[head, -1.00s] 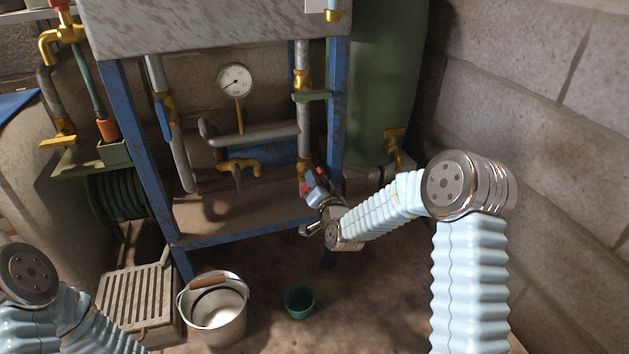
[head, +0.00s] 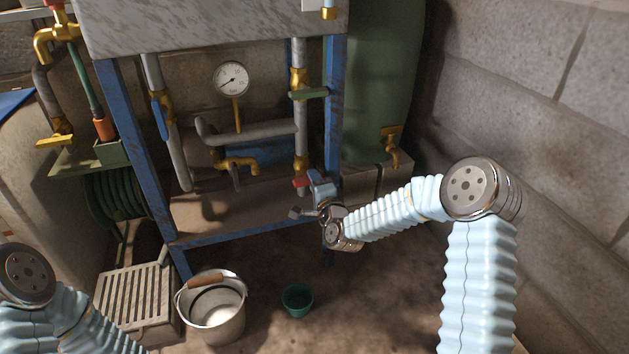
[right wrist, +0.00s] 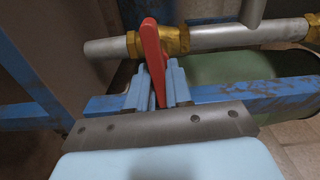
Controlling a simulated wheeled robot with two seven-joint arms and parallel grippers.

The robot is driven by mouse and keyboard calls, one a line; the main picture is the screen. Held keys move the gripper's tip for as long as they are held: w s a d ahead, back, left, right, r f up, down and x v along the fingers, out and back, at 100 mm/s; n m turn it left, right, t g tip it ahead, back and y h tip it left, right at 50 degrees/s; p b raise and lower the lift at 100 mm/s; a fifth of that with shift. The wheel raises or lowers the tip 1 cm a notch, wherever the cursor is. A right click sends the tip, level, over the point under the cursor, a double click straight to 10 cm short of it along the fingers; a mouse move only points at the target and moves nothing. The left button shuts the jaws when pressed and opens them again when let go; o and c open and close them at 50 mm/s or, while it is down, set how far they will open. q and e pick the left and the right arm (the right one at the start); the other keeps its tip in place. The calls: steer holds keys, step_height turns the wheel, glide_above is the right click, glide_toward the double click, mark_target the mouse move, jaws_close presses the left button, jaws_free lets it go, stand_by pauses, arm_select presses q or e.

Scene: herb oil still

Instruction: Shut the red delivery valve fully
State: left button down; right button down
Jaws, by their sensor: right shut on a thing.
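The red delivery valve's lever (right wrist: 151,48) shows in the right wrist view between the two blue fingers of my right gripper (right wrist: 158,78), which is shut on it. The lever stands across the grey pipe at its brass valve body (right wrist: 178,40). In the head view a small part of the red lever (head: 299,183) shows low on the right-hand pipe, below the brass fitting (head: 301,166). My right gripper (head: 318,185) is beside it and hides the rest. My left arm shows at the lower left, but its gripper is out of frame.
A blue frame leg (head: 335,110) stands close behind my right gripper. A pressure gauge (head: 231,78) and another brass tap (head: 239,164) are to the left. A metal bucket (head: 215,323) and a green pot (head: 298,300) stand on the floor below. A stone wall is at right.

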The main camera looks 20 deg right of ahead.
steer(key=shift+f+m, duration=0.2)
steer(key=shift+m, duration=0.4)
steer(key=c, duration=1.1)
jaws_free()
steer(key=shift+r, duration=0.1)
steer(key=s, duration=0.9)
steer(key=s+p, duration=0.1)
steer(key=s, duration=0.4)
steer(key=shift+d, duration=0.25)
